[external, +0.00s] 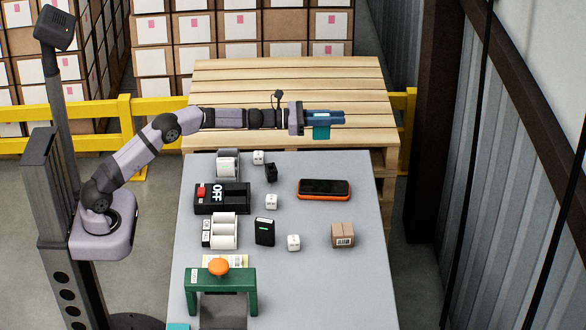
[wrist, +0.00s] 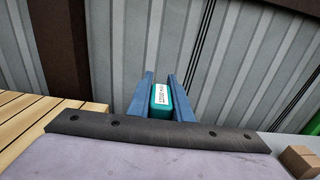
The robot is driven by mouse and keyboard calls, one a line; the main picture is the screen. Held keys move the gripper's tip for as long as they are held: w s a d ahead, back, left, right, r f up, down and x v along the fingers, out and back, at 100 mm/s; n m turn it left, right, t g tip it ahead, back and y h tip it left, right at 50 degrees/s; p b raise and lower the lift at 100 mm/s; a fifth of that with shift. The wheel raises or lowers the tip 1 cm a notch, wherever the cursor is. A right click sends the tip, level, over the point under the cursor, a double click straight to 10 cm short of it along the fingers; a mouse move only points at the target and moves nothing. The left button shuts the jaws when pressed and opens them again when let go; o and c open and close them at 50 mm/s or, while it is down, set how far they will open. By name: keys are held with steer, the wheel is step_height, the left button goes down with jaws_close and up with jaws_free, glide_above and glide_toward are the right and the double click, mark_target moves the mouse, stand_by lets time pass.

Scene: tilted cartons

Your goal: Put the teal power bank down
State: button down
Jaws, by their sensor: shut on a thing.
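The teal power bank (external: 321,132) is held by my gripper (external: 335,117), which is stretched out level to the right. In the external view the power bank hangs just below the blue fingers. It appears past the back edge of the grey table (external: 340,280), in front of or over the wooden pallet. In the wrist view the teal power bank (wrist: 161,104), with a white label on it, sits between the two blue fingers (wrist: 164,98). The fingers are shut on its sides. Its height above the surface below is hard to judge.
The table's right front is clear. A pallet (external: 290,75) lies behind.

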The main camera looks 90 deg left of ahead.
steer(key=shift+f, duration=4.65)
steer(key=shift+f+b, duration=0.2)
steer(key=shift+b, duration=0.2)
steer(key=c, duration=1.6)
jaws_free()
steer(key=shift+r, duration=0.1)
steer(key=shift+r+p, duration=0.15)
steer(key=shift+p, duration=0.2)
steer(key=shift+s, duration=0.5)
steer(key=shift+s+b, duration=0.6)
steer(key=shift+s, duration=2.7)
